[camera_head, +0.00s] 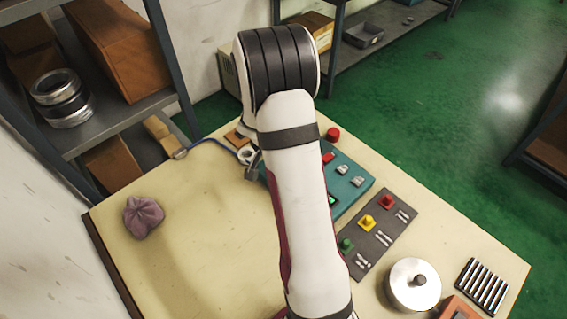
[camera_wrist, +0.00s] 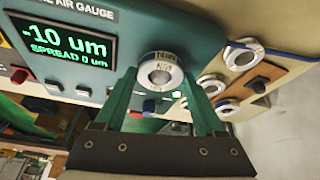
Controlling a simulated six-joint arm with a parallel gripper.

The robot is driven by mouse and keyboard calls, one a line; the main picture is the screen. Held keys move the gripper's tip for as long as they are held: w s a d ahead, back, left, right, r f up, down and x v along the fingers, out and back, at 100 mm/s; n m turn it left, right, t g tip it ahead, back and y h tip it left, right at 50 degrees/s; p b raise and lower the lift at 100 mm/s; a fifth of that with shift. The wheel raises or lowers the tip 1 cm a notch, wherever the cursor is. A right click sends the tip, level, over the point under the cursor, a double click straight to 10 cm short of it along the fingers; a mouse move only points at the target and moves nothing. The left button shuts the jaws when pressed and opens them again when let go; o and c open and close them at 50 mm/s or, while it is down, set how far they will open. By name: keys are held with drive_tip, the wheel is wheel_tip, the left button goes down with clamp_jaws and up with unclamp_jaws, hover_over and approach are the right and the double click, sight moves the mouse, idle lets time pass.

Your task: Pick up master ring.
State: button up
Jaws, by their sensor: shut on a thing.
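A pale metal ring with small dark markings (camera_wrist: 161,74) sits between the tips of my gripper's green fingers (camera_wrist: 160,90) in the wrist view. My gripper is shut on this ring, in front of the teal air gauge. The markings are too small to read surely, so I cannot tell by label whether it is the master ring. In the head view my arm hides most of the gripper; a small pale ring shape (camera_head: 246,155) shows just left of the arm, by the gauge.
The air gauge (camera_head: 350,178) reads -10 um, spread 0 um, in the wrist view.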

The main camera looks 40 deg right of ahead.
clamp_jaws()
drive_tip(key=shift+r, duration=0.1)
